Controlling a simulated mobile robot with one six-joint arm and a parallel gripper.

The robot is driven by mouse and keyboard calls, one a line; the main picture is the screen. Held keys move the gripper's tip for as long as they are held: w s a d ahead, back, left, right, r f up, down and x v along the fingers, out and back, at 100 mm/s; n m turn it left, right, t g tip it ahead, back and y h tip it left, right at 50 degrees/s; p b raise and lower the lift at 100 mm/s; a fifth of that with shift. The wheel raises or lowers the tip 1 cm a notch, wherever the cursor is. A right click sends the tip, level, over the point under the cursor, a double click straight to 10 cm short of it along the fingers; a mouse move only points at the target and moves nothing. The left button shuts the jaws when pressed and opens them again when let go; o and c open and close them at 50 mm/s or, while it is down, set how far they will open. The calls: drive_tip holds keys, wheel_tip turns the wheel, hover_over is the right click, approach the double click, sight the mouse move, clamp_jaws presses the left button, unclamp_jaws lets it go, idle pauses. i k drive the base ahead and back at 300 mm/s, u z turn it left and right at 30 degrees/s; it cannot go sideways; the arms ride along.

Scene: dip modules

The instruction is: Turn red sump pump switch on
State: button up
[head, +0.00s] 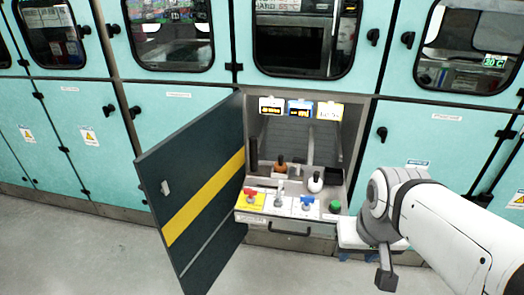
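The red switch (250,193) sits on a yellow plate (251,201) at the left end of a light panel in the open cabinet bay. Whether it is on or off is too small to tell. My gripper (386,277) is at the end of my white arm, in front and to the right of the panel. It is apart from the red switch, with the other controls between them. Its fingers are not clear enough to show whether they are open or shut, and I see nothing held.
A grey switch (280,193), a blue switch (307,201) and a green button (335,207) share the panel. Orange and white bottle-like parts stand behind. The dark cabinet door (190,195) with a yellow stripe swings out at the left. A black handle (290,231) sits below. The floor in front is clear.

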sight(251, 192)
drive_tip(key=u, duration=0.05)
drive_tip(key=i, duration=0.95)
drive_tip(key=z, duration=0.05)
